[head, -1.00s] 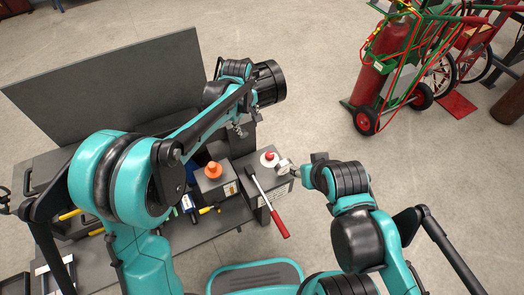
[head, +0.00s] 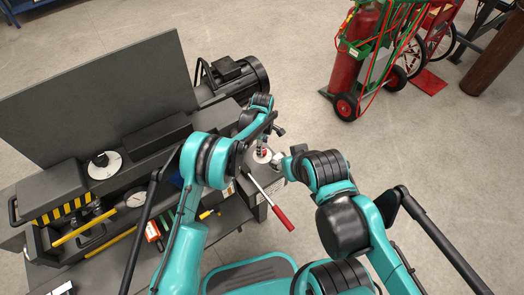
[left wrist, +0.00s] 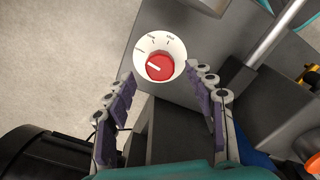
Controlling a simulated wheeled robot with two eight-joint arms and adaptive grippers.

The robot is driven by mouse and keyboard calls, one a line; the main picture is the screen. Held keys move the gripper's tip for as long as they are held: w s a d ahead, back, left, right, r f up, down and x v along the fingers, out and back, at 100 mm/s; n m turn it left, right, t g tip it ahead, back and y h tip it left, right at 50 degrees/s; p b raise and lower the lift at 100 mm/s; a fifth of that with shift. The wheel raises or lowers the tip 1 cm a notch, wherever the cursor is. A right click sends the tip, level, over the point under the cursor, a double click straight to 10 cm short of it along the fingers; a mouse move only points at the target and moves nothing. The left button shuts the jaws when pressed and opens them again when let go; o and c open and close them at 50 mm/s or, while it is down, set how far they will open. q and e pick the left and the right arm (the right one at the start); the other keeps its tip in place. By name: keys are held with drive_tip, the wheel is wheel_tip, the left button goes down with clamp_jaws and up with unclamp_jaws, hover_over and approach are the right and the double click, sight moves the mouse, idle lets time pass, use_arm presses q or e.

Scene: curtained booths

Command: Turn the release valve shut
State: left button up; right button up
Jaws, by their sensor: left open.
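The release valve appears to be the red knob (left wrist: 160,67) on a round white dial plate (left wrist: 143,47) with dark markings. A white line on the knob points left and slightly up in the left wrist view. In the head view, the dial (head: 262,156) is partly hidden by my left gripper (head: 266,142). In the left wrist view, my left gripper (left wrist: 166,78) is open, its purple-padded fingers apart on either side below the knob, with nothing between them. My right gripper (head: 284,164) is just right of the dial; its jaws are too small to read.
A lever with a red grip (head: 283,217) projects from the bench front, close to the dial. A black motor (head: 235,78) sits behind my left arm. Another white dial (head: 104,165) is on the bench's left side. Open floor lies right; a gas-cylinder cart (head: 365,55) stands farther back.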

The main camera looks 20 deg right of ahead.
use_arm(q)
wheel_tip(320, 180, down, 3)
drive_tip(key=shift+f+b, duration=0.1)
drive_tip(key=shift+b, duration=0.35)
drive_tip(key=c, duration=1.2)
drive_tip(key=shift+o, duration=0.2)
drive_tip(key=shift+m, duration=0.3)
drive_tip(key=m, duration=0.3)
drive_tip(key=shift+m, duration=0.4)
drive_tip(key=m, duration=0.3)
drive_tip(key=shift+m, duration=0.3)
drive_tip(key=m, duration=0.4)
drive_tip(key=shift+b, duration=0.3)
drive_tip(key=shift+m, duration=2.1)
